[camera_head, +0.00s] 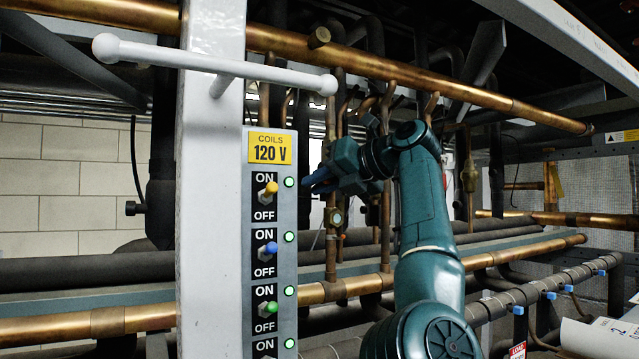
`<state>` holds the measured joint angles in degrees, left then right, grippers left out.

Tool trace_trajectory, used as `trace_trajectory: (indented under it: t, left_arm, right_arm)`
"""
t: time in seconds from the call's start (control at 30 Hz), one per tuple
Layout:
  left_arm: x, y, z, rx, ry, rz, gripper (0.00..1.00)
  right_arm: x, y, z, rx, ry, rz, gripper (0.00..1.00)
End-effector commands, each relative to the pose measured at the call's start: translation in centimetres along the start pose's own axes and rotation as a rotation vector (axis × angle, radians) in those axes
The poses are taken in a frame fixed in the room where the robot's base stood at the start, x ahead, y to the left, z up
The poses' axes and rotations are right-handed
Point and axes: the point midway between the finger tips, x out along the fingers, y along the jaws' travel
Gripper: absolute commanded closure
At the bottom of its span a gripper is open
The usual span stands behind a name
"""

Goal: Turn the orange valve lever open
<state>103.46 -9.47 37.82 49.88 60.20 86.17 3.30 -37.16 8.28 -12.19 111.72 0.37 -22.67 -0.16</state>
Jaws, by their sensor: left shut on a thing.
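My left gripper (316,181) is at mid-picture, just right of the switch panel, in front of the copper pipes. Its dark teal arm rises from the bottom right, and its blue fingers point left. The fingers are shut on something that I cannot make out. A brass valve-like fitting (336,217) sits on an upright pipe just below the gripper. My right gripper is not in view.
A white bar (180,58) juts across the post. Thick copper pipes (400,72) run above and below the gripper. Small blue-handled fittings (551,296) line a lower right pipe.

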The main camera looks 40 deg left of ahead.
Motion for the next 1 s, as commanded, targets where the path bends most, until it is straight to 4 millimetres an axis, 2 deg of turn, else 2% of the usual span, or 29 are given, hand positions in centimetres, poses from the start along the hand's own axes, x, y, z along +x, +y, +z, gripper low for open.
trace_trajectory:
  t: [0.03, 0.27, 0.57, 0.67, 0.77, 1.0]
  left_arm:
    - [0.0, 0.0, 0.0, 0.001, -0.001, 0.000, 0.82]
    - [0.0, 0.0, 0.0, 0.001, -0.001, 0.000, 0.64]
    - [-0.3, 0.0, 0.0, 0.002, -0.002, 0.000, 0.63]
    - [-1.3, -0.1, 0.0, 0.002, -0.003, 0.000, 0.63]
    - [-3.1, 0.0, 0.0, 0.001, -0.005, -0.001, 0.63]
    - [-8.8, 0.1, 0.1, 0.002, -0.005, -0.001, 0.63]
  right_arm:
    - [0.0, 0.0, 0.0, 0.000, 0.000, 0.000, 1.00]
    - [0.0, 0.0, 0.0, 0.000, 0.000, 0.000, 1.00]
    - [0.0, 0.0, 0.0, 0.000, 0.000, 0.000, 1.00]
    - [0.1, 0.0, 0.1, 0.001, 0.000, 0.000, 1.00]
    - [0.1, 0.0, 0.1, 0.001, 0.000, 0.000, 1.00]
    - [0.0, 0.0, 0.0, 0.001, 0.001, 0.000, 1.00]
